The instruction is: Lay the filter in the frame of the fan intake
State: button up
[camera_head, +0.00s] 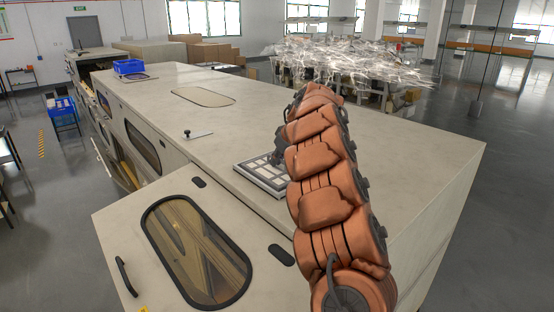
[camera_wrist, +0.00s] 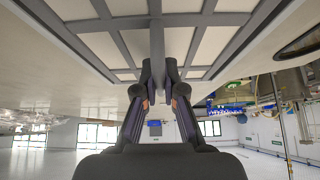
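The filter (camera_head: 265,179), a flat grey grid with pale panels, is at the machine top, partly behind my orange arm in the head view. Its ribs and pale panels fill the top of the upside-down wrist view (camera_wrist: 207,45). My gripper (camera_wrist: 159,76) has its two fingers close together on either side of the filter's middle rib and appears shut on it. In the head view my gripper (camera_head: 278,157) is small and partly hidden by the arm. I cannot clearly tell the fan intake frame apart from the filter, or whether the filter is seated or slightly raised.
The long pale machine top (camera_head: 240,120) is mostly clear. A small plate with a black knob (camera_head: 198,134) lies left of the filter. A blue crate (camera_head: 128,67) is at the far left end. A large oval window (camera_head: 198,252) is in the nearer panel. Wrapped goods (camera_head: 345,60) stand behind.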

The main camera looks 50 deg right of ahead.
jog(key=o, duration=0.5)
jog(key=shift+c, duration=0.2)
jog(key=shift+r, duration=0.1)
jog(key=b+v, duration=0.2)
jog(key=v, duration=1)
jog(key=shift+r, duration=0.1)
